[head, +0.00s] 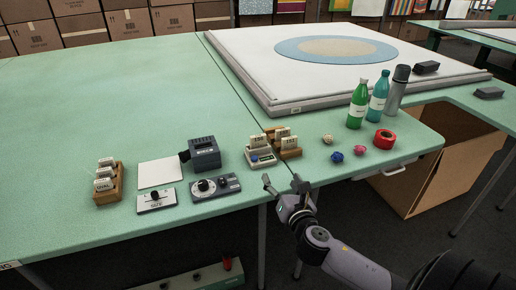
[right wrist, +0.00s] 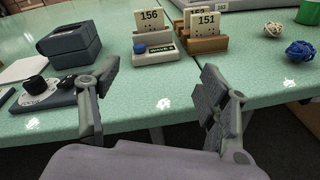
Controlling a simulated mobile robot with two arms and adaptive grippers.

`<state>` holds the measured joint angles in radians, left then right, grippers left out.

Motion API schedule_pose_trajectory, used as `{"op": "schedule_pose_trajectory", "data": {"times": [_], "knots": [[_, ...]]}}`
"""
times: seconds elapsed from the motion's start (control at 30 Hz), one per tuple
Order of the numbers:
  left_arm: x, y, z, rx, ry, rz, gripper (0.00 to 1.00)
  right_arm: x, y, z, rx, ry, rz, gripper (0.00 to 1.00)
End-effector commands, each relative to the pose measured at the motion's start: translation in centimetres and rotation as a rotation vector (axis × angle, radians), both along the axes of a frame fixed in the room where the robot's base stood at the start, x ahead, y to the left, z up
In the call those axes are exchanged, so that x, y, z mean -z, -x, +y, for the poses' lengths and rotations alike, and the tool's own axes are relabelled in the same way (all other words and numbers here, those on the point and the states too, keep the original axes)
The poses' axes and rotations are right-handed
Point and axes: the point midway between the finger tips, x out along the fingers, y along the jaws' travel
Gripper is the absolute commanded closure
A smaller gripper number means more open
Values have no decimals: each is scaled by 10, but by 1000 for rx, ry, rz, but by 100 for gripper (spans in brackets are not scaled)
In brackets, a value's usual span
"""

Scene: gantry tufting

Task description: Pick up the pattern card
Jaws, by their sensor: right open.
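Numbered white cards stand upright near the table's front edge. One marked 156 (right wrist: 151,20) stands in a grey holder (right wrist: 154,52) with a blue knob and a small dark display. One marked 151 (right wrist: 206,22) stands in a wooden rack (right wrist: 207,44), with another card partly hidden behind it. More white cards, one seeming to read OVAL, stand in a wooden rack (head: 118,184) at the left. I cannot tell which is the pattern card. My right gripper (head: 284,187) is open and empty at the table's front edge, short of the grey holder; its fingers also show in the right wrist view (right wrist: 160,85).
A dark box device (head: 205,155), a knob panel (head: 216,187), a small dial box (head: 156,200) and a white sheet (head: 158,173) lie left of the holder. Yarn balls, red tape (head: 384,139), a green bottle (head: 357,106), a teal bottle (head: 378,98) and a flask (head: 397,92) stand right.

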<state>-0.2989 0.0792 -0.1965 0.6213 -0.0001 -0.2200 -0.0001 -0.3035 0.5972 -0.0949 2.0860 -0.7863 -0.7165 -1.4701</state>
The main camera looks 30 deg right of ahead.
Motion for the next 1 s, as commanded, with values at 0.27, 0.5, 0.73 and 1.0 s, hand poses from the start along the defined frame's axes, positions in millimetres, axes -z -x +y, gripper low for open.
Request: {"op": "schedule_pose_trajectory", "data": {"times": [0.27, 0.5, 0.73, 1.0], "knots": [[-1, -1, 5, 1, -6, 0, 100, -24, -28, -5, -101, 361, 6, 30], [-4, 0, 2, 4, -3, 1, 100, -26, -75, -17, -101, 365, 4, 30], [-5, 1, -3, 4, 3, 2, 100, -24, -120, -29, -102, 361, 6, 30], [-4, 2, -3, 4, 4, 3, 100, -23, -142, -34, -103, 361, 7, 30]]}}
